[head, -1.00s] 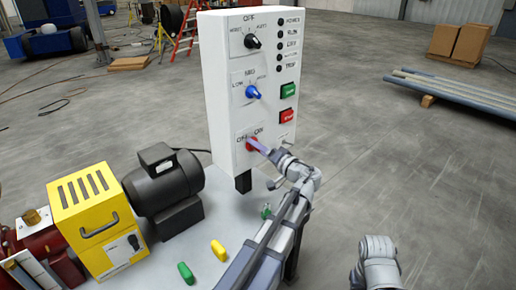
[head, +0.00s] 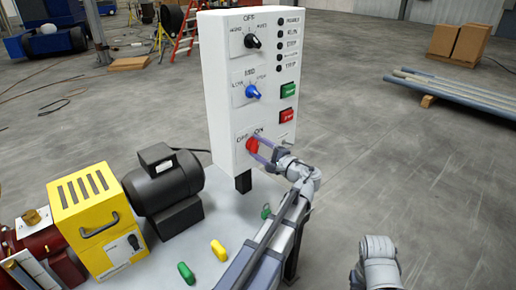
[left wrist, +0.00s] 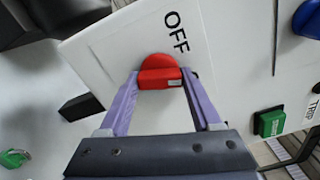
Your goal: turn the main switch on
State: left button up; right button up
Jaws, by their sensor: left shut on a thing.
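The main switch is a red rotary knob (head: 252,145) low on the front of the white control box (head: 226,112), with OFF and ON printed above it. The left wrist view shows the red knob (left wrist: 160,72) close up, with its bar between my two purple fingers and OFF printed beyond it. My left gripper (head: 260,146) is shut on the knob's bar, one finger at each end. A small white mark shows near the bar's right end. I cannot tell exactly which label the knob points at.
A blue knob (head: 253,92), a black knob (head: 253,41), a green button (head: 288,91) and a red button (head: 288,117) sit on the same panel. A black motor (head: 163,187) and yellow box (head: 97,220) stand left on the bench.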

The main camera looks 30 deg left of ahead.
pick_arm(q)
jog(key=m, duration=0.5)
jog(key=shift+f+m, duration=0.1)
jog(key=shift+m, duration=0.3)
dwell(0.4)
jog(key=o, duration=1.4)
jog(key=shift+v, duration=3.9)
